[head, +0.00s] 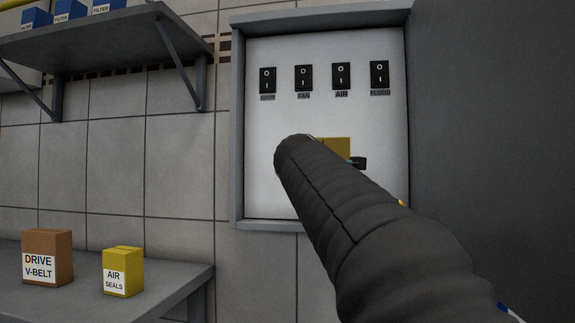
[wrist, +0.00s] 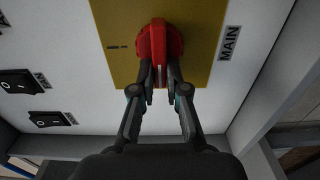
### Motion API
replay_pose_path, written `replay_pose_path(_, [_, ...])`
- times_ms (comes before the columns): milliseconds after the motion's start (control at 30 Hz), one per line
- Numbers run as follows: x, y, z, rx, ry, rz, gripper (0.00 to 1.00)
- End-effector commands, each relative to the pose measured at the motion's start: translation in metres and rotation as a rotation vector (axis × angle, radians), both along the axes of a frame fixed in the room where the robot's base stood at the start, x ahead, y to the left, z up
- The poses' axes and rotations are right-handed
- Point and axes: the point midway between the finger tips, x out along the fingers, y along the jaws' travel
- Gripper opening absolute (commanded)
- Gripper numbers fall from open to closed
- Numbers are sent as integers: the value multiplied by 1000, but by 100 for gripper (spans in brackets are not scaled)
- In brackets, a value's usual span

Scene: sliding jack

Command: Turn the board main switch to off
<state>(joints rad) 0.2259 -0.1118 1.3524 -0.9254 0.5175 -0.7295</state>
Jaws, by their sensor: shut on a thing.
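The board main switch is a red rotary knob (wrist: 158,40) on a yellow plate (wrist: 205,20), with the label MAIN (wrist: 229,43) beside it in the wrist view. Its grip bar, with a pale line, points down the picture toward my gripper. My gripper (wrist: 161,76) is shut on this bar, one finger on each side. In the head view my dark arm hides the knob; part of the yellow plate (head: 338,146) and a bit of my gripper (head: 358,163) show past it.
Rocker switches, including FAN (head: 304,78) and FLOOD (head: 379,75), sit above on the white panel (head: 262,180). The box's grey frame (head: 237,130) surrounds it. A dark door or panel (head: 490,130) stands at right. A shelf (head: 100,40) and bench (head: 170,285) are at left.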

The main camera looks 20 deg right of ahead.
Motion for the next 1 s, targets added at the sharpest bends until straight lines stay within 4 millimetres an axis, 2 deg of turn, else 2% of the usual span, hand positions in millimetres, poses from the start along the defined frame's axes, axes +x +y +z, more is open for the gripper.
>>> replay_pose_path(67, [0, 0, 0, -2, 1, 0, 0])
replay_pose_path(100, [0, 0, 0, -2, 1, 0, 21])
replay_pose_path(167, [0, 0, 0, -1, 1, 0, 36])
replay_pose_path(200, [0, 0, 0, -1, 1, 0, 39])
replay_pose_path(467, [0, 0, 0, 0, 0, 0, 39])
replay_pose_path(633, [-9, 7, 0, -1, -1, 2, 39])
replay_pose_path(1000, [-65, 49, 1, 0, -2, 4, 39])
